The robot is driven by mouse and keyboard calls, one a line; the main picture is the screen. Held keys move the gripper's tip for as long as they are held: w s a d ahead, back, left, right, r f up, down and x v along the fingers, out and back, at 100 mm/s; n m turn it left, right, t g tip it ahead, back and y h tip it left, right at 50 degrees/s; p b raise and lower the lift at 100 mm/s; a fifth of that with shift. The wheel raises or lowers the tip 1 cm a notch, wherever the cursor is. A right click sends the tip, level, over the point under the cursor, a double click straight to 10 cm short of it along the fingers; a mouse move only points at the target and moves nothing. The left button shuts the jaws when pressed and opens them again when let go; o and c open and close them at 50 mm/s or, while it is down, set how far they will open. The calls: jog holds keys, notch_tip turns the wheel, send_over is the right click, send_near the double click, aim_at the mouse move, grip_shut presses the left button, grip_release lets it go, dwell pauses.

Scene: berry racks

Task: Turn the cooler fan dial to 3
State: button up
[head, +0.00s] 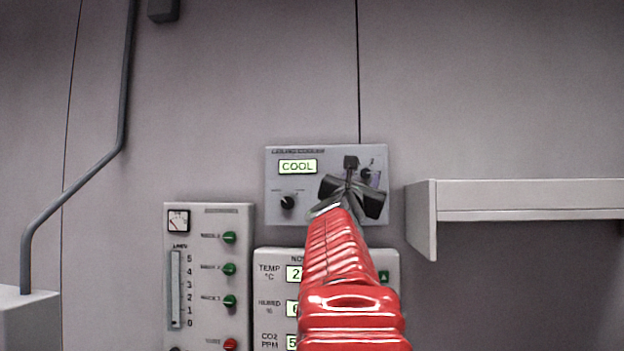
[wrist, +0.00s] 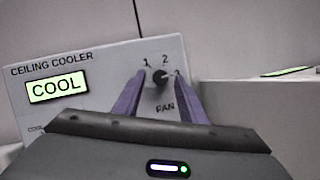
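The ceiling cooler panel (head: 292,174) is a grey box on the wall with a lit COOL display; it also shows in the wrist view (wrist: 105,72). The fan dial (wrist: 161,76) is a small black knob with marks 1, 2 and 3 around it, above the word FAN. A pale mark on the knob seems to point right, towards 3. My gripper (wrist: 160,84) is open, with one purple finger on each side of the dial. A gap shows between knob and fingers; contact is not visible. In the head view my gripper (head: 362,172) partly hides the dial.
A second black knob (head: 288,202) sits at the panel's lower left. Below are a flow meter panel (head: 209,215) with green knobs and a readout panel (head: 270,258). A grey shelf (head: 530,200) juts out at the right, close to the cooler panel.

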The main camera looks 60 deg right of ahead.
jog(key=shift+d+r, duration=0.1)
jog(key=shift+d, duration=0.1)
jog(key=shift+c, duration=0.5)
grip_shut()
